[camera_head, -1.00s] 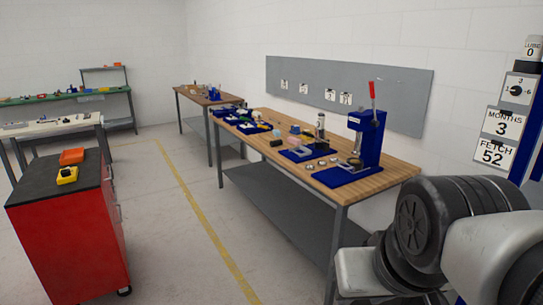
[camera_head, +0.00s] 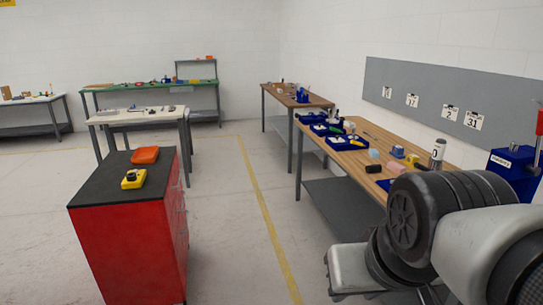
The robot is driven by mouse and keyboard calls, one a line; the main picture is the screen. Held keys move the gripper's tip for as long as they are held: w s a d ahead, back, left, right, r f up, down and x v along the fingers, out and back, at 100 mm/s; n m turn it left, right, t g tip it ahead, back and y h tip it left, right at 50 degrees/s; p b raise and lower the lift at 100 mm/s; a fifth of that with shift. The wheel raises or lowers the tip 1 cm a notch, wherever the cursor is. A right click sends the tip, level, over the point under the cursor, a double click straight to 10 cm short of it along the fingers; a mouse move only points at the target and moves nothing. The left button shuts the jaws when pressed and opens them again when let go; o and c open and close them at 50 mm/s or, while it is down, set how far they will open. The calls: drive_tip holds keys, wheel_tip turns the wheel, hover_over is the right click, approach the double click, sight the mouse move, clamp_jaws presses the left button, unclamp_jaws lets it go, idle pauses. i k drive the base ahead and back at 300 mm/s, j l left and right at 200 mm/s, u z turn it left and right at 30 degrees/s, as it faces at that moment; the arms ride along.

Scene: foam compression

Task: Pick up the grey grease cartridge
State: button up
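A grey upright cylinder (camera_head: 437,153) with a dark mark on its side stands on the wooden workbench (camera_head: 345,144) at the right. It may be the grease cartridge, but it is too small to tell. My arm's links fill the lower right and hide the near end of that bench. My gripper is not in view.
Blue trays (camera_head: 330,130) and small parts lie along the bench, with a blue press (camera_head: 513,170) at its right. A red cabinet (camera_head: 132,240) stands at left front, with an orange case (camera_head: 145,155) and a yellow item (camera_head: 133,178) on top. The floor between is clear.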

sight(440, 144)
drive_tip(key=i, duration=0.8)
drive_tip(key=i+j+z, duration=0.1)
drive_tip(key=i, duration=0.65)
drive_tip(key=i+z, duration=0.4)
drive_tip(key=i+j+z, duration=0.1)
drive_tip(key=i+z, duration=0.3)
drive_tip(key=i+j+z, duration=0.2)
drive_tip(key=z, duration=0.25)
drive_tip(key=i+j+z, duration=0.2)
drive_tip(key=i+z, duration=0.25)
drive_tip(key=i+j+z, duration=0.2)
drive_tip(key=z, duration=0.2)
drive_tip(key=i+j+z, duration=0.2)
drive_tip(key=j+z, duration=0.25)
